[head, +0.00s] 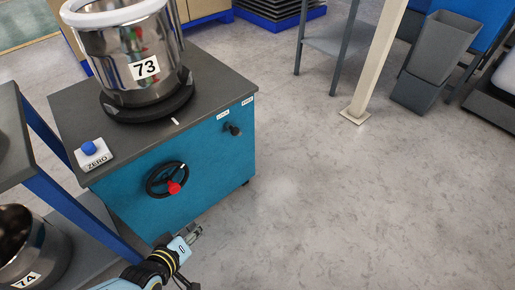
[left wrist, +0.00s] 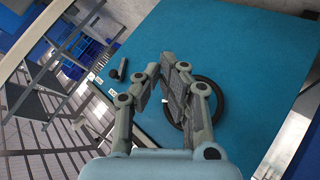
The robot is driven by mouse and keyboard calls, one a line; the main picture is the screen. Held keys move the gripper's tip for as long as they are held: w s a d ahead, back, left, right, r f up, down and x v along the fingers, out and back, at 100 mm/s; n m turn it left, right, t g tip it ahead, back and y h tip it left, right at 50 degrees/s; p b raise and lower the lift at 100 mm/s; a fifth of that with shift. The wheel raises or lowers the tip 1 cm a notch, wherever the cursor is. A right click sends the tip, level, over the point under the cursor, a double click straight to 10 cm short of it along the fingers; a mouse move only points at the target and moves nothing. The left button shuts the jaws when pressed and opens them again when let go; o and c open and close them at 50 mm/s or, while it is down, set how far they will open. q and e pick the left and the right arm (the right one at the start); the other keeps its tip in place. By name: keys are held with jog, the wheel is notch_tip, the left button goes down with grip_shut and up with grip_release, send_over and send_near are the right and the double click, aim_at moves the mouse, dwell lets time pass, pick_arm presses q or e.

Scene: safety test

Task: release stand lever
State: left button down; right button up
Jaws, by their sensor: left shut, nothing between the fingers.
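The stand (head: 215,170) is a teal cabinet with a dark grey top. Its lever (head: 232,128) is a short black handle on the upper right of the front face, below two small white labels whose text is too small to read surely. The lever also shows in the left wrist view (left wrist: 119,70), left of my fingers. My left gripper (head: 194,233) is shut and empty, low in front of the stand and apart from the lever. In the left wrist view its fingertips (left wrist: 163,68) overlap the black handwheel (left wrist: 207,88). My right gripper is not in view.
A steel pot (head: 118,60) marked 73 sits on a black ring on the stand. The handwheel has a red knob (head: 174,188). A blue button (head: 89,148) sits above a ZERO label. Another pot (head: 30,250), marked 74, is at lower left.

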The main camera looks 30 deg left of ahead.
pick_arm(q)
jog(key=w+a+r+n+t+y+b, duration=0.15)
jog(key=w+n+t+y+b, duration=0.4)
jog(key=w+n+b, duration=0.6)
jog(key=w+a+f+n+t+y+b, duration=0.1)
jog(key=w+f+n+y+b, duration=0.3)
jog(key=b, duration=1.2)
jog(key=shift+w+a+f+n+y+b, duration=0.3)
jog(key=shift+w+f+n+y+b, duration=0.1)
jog(key=shift+w+n, duration=0.7)
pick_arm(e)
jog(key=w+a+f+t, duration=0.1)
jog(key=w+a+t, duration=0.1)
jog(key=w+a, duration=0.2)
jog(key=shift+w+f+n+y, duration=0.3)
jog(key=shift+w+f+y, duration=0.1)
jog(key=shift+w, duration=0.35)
pick_arm(q)
jog(key=shift+r, duration=0.1)
